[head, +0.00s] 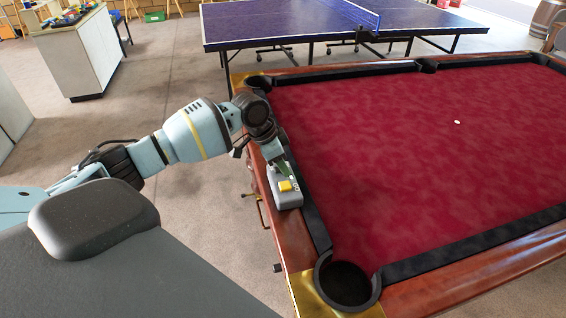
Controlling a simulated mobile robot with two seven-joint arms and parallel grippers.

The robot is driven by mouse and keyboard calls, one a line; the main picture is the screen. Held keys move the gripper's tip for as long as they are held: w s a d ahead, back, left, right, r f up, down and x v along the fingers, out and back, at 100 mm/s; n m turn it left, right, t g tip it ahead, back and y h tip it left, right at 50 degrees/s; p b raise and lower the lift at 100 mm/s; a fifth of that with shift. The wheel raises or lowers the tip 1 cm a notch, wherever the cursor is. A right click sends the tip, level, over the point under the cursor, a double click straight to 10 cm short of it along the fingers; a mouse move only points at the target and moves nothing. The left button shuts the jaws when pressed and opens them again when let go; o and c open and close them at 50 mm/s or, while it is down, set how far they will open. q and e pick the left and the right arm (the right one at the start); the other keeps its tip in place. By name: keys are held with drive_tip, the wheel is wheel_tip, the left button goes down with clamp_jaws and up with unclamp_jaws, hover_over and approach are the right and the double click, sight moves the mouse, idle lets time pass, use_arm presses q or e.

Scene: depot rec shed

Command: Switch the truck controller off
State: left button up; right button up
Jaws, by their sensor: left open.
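The truck controller (287,198) is a small grey box with a yellow part (285,186) on top. It lies on the wooden rail of the pool table, on the left side above the near corner pocket. My left gripper (284,168) is over the far end of the controller, with its fingers pointing down at it. The gripper is open. The fingertips are small in the picture, and I cannot tell whether they touch the box. The switch's position is too small to read. My right gripper is not in view.
The pool table (390,130) has red cloth, dark cushions and a corner pocket (346,284). A small white object (457,122) lies on the cloth. A blue table tennis table (270,22) stands behind. A white cabinet (80,55) is at the upper left. Floor is free between them.

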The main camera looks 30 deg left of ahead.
use_arm(q)
drive_tip(key=shift+f, duration=0.2)
clamp_jaws()
drive_tip(key=shift+s+t+h, duration=0.15)
drive_tip(key=shift+t+h, duration=0.25)
drive_tip(key=shift+h, duration=0.1)
drive_tip(key=shift+a+f, duration=0.1)
drive_tip(key=shift+s+a+f+t+h, duration=0.1)
drive_tip(key=shift+s+f+t+h, duration=0.05)
drive_tip(key=shift+t+h, duration=0.5)
drive_tip(key=shift+a+t+h, duration=0.1)
drive_tip(key=shift+t+h, duration=0.15)
drive_tip(key=shift+t, duration=0.2)
drive_tip(key=shift+r, duration=0.2)
unclamp_jaws()
